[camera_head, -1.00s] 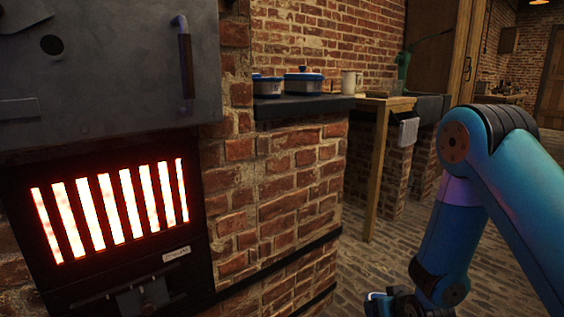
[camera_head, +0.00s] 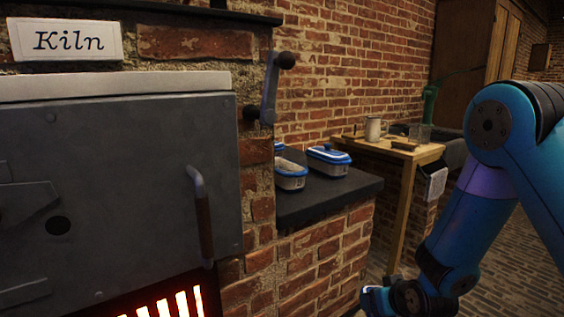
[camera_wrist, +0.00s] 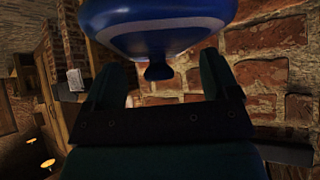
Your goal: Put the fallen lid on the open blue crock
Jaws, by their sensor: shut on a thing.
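A blue lid (camera_wrist: 160,25) with a pale ring and a small knob fills the top of the wrist view. My gripper (camera_wrist: 160,82) is shut on it, with a dark finger on each side. In the head view my gripper (camera_head: 395,300) is low at the bottom edge, and a bit of the blue lid (camera_head: 371,301) shows beside it. An open blue-rimmed crock (camera_head: 290,183) stands on the dark ledge, its pale inside showing. A second blue crock (camera_head: 328,162) with its lid on stands just behind it to the right. My gripper is in front of the ledge and apart from both.
The kiln (camera_head: 110,180) with its glowing grate stands left of the ledge (camera_head: 325,203). A lever (camera_head: 270,88) juts out above the ledge's left end. A wooden table (camera_head: 400,150) with a mug (camera_head: 375,129) and a glass stands behind. Brick floor lies at right.

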